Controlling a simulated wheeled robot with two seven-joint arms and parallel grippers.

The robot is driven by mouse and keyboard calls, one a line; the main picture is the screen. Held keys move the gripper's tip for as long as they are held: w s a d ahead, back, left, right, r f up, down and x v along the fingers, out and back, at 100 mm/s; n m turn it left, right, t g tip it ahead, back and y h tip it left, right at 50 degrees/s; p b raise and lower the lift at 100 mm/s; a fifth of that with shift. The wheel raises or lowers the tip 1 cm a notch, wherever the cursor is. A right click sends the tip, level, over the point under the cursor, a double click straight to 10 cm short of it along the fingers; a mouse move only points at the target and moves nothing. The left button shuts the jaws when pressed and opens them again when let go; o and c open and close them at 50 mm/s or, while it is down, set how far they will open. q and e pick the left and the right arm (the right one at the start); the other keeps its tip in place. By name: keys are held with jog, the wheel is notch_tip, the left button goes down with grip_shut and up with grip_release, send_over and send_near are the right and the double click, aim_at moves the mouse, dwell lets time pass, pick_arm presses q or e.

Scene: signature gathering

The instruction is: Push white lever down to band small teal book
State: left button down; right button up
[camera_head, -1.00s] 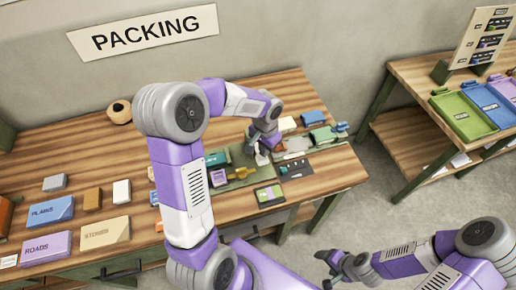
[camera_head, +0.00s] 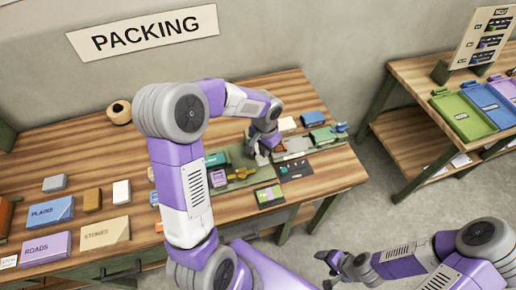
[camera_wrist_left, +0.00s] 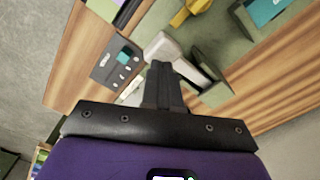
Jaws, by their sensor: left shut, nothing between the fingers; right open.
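My left gripper (camera_head: 261,157) is over the green-grey station on the packing table, with its fingers shut and empty in the left wrist view (camera_wrist_left: 162,72). A white lever (camera_wrist_left: 163,48) lies right by the fingertips in that view; I cannot tell whether they touch it. In the head view the gripper largely hides the lever. A teal block, possibly the small teal book (camera_head: 216,158), sits on the left part of the station; a teal piece also shows at the top of the wrist view (camera_wrist_left: 265,10). My right gripper (camera_head: 336,264) is open and empty, off the table.
A dark card (camera_head: 296,168) and a green-and-black card (camera_head: 269,195) lie near the table's front edge. Boxes marked Plains (camera_head: 50,212), Roads (camera_head: 46,247) and Stones (camera_head: 105,233) stand at left. A second table (camera_head: 410,68) with coloured trays is at right.

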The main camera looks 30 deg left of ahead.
aim_at(264, 160)
pick_arm(q)
jog(key=shift+f+b, duration=2.65)
jog(key=shift+f, duration=0.65)
dwell(0.6)
dwell(0.5)
jog(key=shift+r+p, duration=3.5)
jog(key=shift+r, duration=1.1)
jog(key=shift+f, duration=0.1)
